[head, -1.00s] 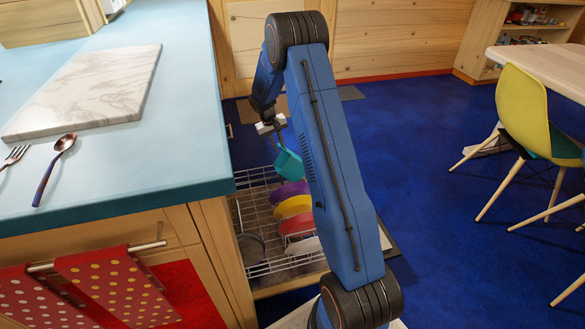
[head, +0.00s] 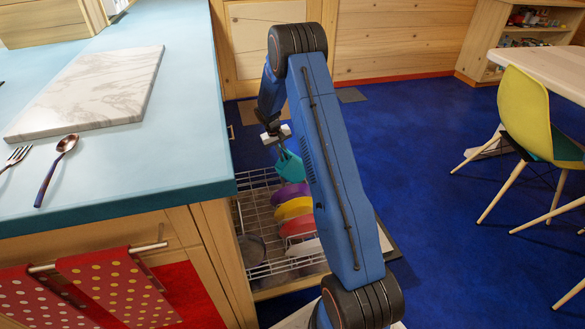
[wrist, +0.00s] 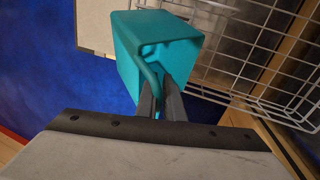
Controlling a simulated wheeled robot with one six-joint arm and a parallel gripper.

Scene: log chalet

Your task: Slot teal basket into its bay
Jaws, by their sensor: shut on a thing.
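The teal basket (head: 290,164) hangs from my gripper (head: 277,142) at the far end of the wire rack (head: 255,181) in the pulled-out dishwasher. In the wrist view my gripper (wrist: 161,84) is shut on the handle of the teal basket (wrist: 138,58). The basket is a small open box and looks tilted. In that view the wire rack (wrist: 255,50) lies to its right, with the basket close to the rack's wires; whether they touch, I cannot tell. The bay itself cannot be made out. My arm hides the rack's right part.
Purple (head: 291,192), yellow (head: 292,209) and red (head: 297,226) dishes stand in the rack, with a grey pan (head: 252,248) at its left. The counter (head: 130,180) edge is close on the left. Blue floor is open to the right, before the yellow chair (head: 525,105).

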